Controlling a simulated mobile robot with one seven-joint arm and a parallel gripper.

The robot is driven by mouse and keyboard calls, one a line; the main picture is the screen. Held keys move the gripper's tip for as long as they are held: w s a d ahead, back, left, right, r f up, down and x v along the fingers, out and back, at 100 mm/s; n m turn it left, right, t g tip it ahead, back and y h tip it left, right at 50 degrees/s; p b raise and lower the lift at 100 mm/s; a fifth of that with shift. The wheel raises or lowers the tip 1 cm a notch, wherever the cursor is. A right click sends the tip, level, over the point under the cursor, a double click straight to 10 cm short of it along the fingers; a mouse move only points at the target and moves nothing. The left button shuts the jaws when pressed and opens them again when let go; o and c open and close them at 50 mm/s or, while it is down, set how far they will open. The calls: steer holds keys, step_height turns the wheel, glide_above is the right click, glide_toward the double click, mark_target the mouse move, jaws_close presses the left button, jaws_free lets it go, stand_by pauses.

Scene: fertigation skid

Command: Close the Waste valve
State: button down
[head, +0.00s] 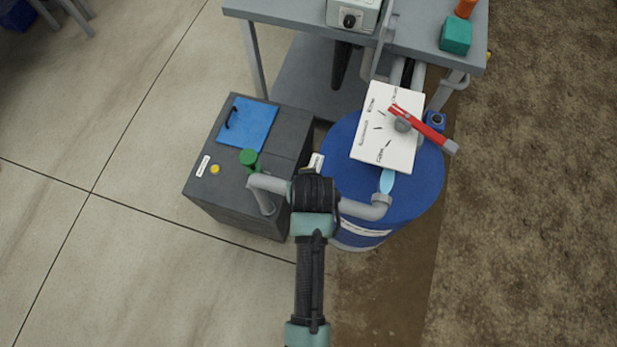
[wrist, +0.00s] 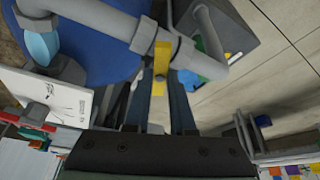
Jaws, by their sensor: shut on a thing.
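A yellow valve handle (wrist: 161,70) sits on the grey pipe (wrist: 108,20) in the wrist view. It appears to lie across the pipe's line. My gripper (wrist: 161,82) is shut on this handle, with one dark finger on each side. In the head view, my arm's end covers the handle and the middle of the pipe (head: 364,209). A small pale tag (head: 316,162) shows just behind my arm's end. Its writing is too small to read, so I cannot confirm that this is the Waste valve.
The pipe runs between a dark grey tank (head: 236,211) with a blue lid (head: 249,124) and a blue drum (head: 412,195). A grey bench (head: 285,14) is behind.

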steer(key=m, duration=0.1)
steer(key=m+h+p, duration=0.1)
steer(key=m, duration=0.1)
steer(key=m+p, duration=0.1)
steer(key=shift+a+m+h, duration=0.25)
steer(key=shift+m+h, duration=0.05)
steer(key=shift+h, duration=0.1)
stand_by(0.4)
steer(key=c, duration=0.8)
jaws_free()
steer(key=shift+o, duration=0.2)
steer(key=shift+r, duration=0.15)
steer(key=v, duration=1.2)
steer(key=shift+r+p, duration=0.3)
steer(key=shift+r, duration=0.05)
steer(key=shift+a, duration=0.1)
